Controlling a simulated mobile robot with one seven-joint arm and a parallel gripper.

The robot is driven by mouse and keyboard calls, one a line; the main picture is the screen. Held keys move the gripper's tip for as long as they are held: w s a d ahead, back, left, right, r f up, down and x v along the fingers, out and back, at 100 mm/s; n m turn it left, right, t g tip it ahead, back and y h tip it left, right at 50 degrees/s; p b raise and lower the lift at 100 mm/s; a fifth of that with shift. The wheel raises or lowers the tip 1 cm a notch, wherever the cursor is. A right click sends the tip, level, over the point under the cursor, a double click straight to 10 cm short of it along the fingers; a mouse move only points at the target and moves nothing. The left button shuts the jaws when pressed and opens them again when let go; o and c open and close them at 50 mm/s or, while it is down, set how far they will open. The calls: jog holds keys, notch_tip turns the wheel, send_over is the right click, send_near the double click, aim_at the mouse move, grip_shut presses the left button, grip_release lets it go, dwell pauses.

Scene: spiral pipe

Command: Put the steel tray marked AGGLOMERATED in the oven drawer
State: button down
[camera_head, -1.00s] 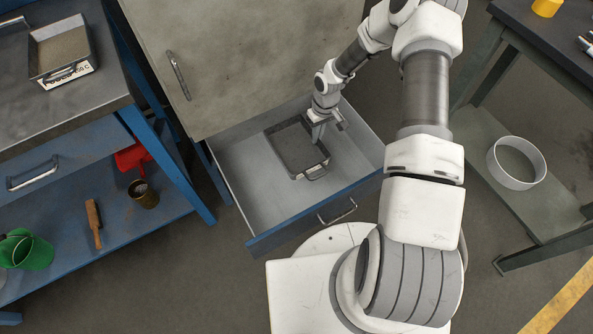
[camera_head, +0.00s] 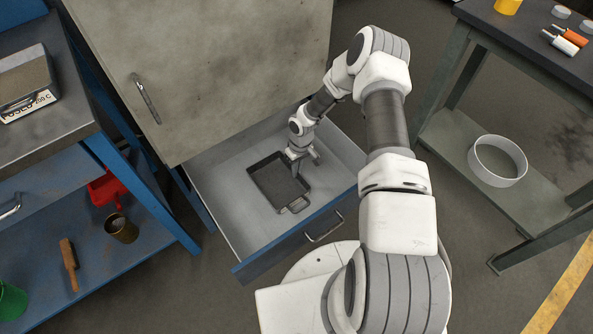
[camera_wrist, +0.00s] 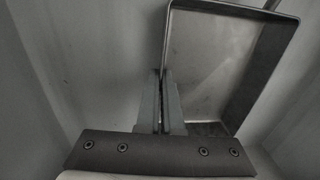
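The steel tray (camera_head: 270,180) is a shallow, dark grey rectangular pan with a wire handle at its front end. It is inside the pulled-out oven drawer (camera_head: 224,198); I cannot tell whether it touches the floor. No AGGLOMERATED marking is readable. My gripper (camera_head: 298,160) is at the tray's right long side, pointing down. In the wrist view, the fingers of my gripper (camera_wrist: 163,78) are close together with the tray's wall (camera_wrist: 167,40) running between their tips. The tray's inside (camera_wrist: 205,60) looks like bare metal with a dark patch at one end.
The oven door (camera_head: 215,70) above the drawer is closed. A table (camera_head: 545,60) with a white ring (camera_head: 497,160) stands at right.

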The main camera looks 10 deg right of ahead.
jog(key=shift+f, duration=0.25)
jog(key=c, duration=1.1)
grip_release()
jog(key=shift+r, duration=0.1)
jog(key=shift+r, duration=0.1)
